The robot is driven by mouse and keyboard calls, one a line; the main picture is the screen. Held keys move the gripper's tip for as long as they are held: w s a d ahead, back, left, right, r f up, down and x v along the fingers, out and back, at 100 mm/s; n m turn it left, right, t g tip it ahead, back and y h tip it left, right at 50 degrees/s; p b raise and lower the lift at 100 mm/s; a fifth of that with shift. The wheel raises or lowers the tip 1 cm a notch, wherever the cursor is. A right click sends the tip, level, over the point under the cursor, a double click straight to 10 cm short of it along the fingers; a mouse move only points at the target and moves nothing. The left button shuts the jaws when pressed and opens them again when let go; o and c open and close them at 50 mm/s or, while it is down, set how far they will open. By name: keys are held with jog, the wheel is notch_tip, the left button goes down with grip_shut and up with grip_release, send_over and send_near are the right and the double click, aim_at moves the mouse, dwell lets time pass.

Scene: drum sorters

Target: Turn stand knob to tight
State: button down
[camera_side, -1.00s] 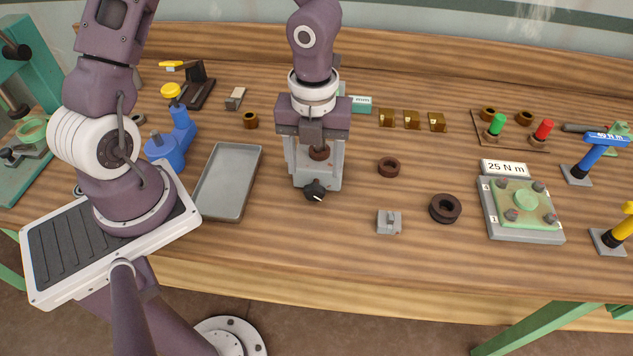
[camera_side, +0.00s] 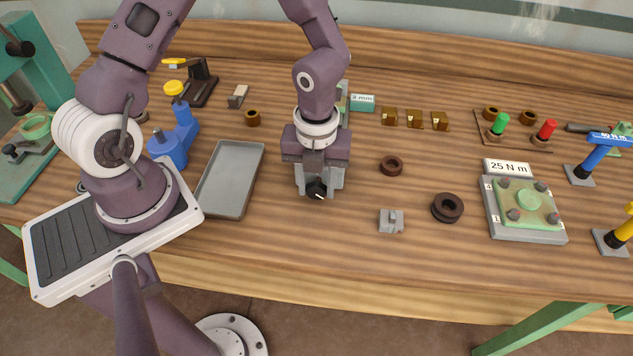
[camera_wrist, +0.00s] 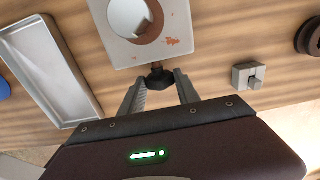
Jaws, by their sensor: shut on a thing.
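The stand knob (camera_side: 317,190) is black with a white pointer mark, at the front of a grey stand. In the side view the pointer slants down to the right. My gripper (camera_side: 322,188) is down at the stand's front and shut on the knob. In the wrist view the dark knob (camera_wrist: 159,77) sits between my two fingertips, below the stand (camera_wrist: 150,30). The stand's pale top plate shows a round brown-rimmed opening and reddish specks. In the side view my gripper hides most of the stand.
A grey tray (camera_side: 205,207) lies left of the stand. A brown ring (camera_side: 391,165), a small grey block (camera_side: 391,222) and a dark ring (camera_side: 447,207) lie to the right. A green-topped plate fixture (camera_side: 490,220) stands farther right. Bare bench lies in front.

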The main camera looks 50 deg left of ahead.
jog(key=shift+d, duration=0.1)
jog(key=shift+w+d+g+y, duration=0.1)
jog(key=shift+w+g+y, duration=0.05)
jog(key=shift+g+y, duration=0.4)
jog(key=shift+w+d+g+y, duration=0.1)
jog(key=shift+g+y, duration=0.45)
jog(key=shift+w+d+f+g+y, duration=0.1)
jog(key=shift+d+g+y, duration=0.05)
jog(key=shift+g+y, duration=0.65)
jog(key=shift+w+d+f+g+y, duration=0.1)
jog(key=shift+g+y, duration=0.7)
jog(key=shift+s, duration=0.1)
jog(key=c, duration=0.9)
grip_release()
jog(key=shift+a, duration=0.1)
